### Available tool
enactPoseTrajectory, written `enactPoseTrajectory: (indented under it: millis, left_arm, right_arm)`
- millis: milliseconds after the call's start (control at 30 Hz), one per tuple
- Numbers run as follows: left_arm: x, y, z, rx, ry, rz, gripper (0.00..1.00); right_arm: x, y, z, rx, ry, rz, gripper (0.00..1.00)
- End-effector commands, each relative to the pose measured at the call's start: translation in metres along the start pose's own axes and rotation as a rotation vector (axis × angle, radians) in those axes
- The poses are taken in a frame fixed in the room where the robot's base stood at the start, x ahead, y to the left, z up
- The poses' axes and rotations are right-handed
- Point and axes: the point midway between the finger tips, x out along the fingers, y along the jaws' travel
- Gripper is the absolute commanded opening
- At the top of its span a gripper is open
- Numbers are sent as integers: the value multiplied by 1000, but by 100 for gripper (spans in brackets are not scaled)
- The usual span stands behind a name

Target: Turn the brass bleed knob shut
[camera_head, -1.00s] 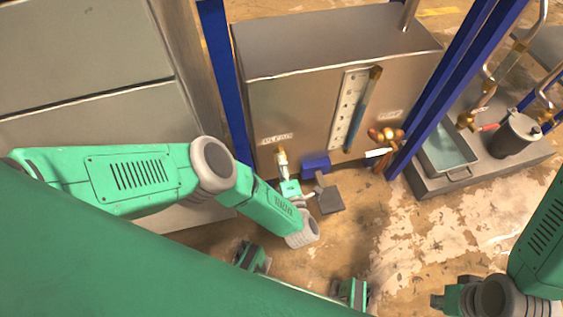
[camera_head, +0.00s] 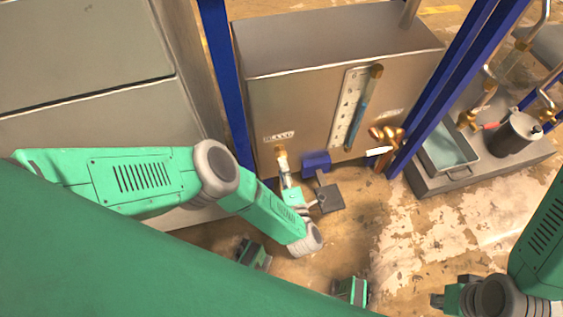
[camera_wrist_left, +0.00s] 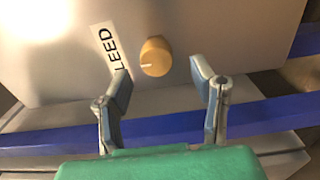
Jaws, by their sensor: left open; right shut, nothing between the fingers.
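The brass bleed knob (camera_wrist_left: 155,56) sits on the steel box's front, beside a label reading "LEED" in the left wrist view. It is round, with a pale pointer line toward its left side. My left gripper (camera_wrist_left: 162,84) is open, with one fingertip lower left of the knob and the other to its right. The fingers appear short of the knob and apart from it. In the head view the knob (camera_head: 280,149) is small, with my left gripper (camera_head: 285,172) just below it. I cannot make out my right gripper; only part of my right arm shows at the lower right.
The steel box (camera_head: 300,105) carries a gauge strip (camera_head: 348,108) and a brass valve with a white-tipped handle (camera_head: 379,151). Blue posts (camera_head: 226,90) flank it. A blue rail (camera_wrist_left: 262,112) runs below the knob. A tray (camera_head: 448,150) and pot (camera_head: 514,136) stand right.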

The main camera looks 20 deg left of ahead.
Motion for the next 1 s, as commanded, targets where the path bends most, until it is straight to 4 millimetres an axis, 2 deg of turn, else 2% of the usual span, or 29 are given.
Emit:
enactPoseTrajectory:
  millis: [100,300,1000]
  left_arm:
    - [-23,-2,0,1,-2,-4,52]
    - [-46,-2,0,1,-2,-4,52]
    - [-50,-2,0,1,0,-4,52]
  right_arm:
    - [0,0,0,0,0,0,0]
    - [0,0,0,0,0,0,0]
    - [0,0,-1,0,-2,0,0]
